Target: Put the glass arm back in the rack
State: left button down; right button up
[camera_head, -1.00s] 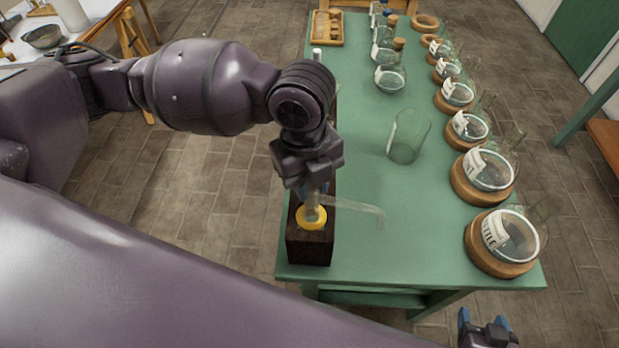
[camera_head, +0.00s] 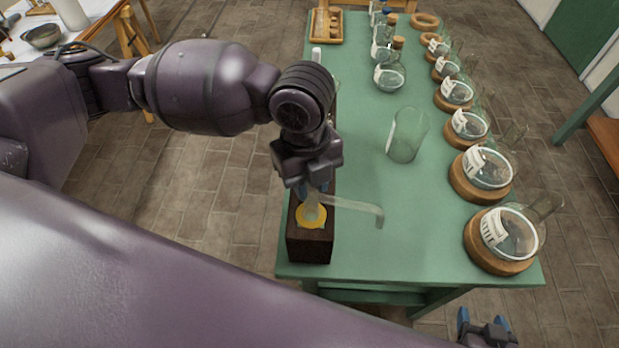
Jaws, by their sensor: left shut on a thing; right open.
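The glass arm (camera_head: 358,206) is a clear tube with a bent-down end reaching right over the green table. My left gripper (camera_head: 313,192) is shut on its wider end, directly above the rack. The rack (camera_head: 311,246) is a dark wooden block at the table's near left edge, with a yellow ring (camera_head: 311,216) on top. The glass's lower end meets the ring; I cannot tell how deep it sits. My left gripper and forearm hide the back of the rack. My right gripper (camera_head: 484,329) is open and empty at the bottom right, off the table's near edge.
An empty glass beaker (camera_head: 406,136) stands mid-table, right of the rack. Several labelled glass vessels on wooden rings (camera_head: 487,262) line the right edge. Stoppered flasks (camera_head: 389,76) and a wooden tray (camera_head: 326,27) stand farther back. The table's near middle (camera_head: 400,245) is clear.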

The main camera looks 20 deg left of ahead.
pick_arm(q)
jog(key=shift+f, duration=0.1)
pick_arm(e)
jog(key=shift+w+r, duration=0.1)
jog(key=shift+w, duration=0.1)
jog(key=shift+w+r, duration=0.15)
jog(key=shift+w, duration=0.1)
pick_arm(q)
jog(key=c, duration=0.9)
grip_release()
jog(key=shift+c, duration=0.2)
jog(key=o, duration=0.5)
pick_arm(e)
jog(key=shift+s+f, duration=0.25)
jog(key=shift+s, duration=0.25)
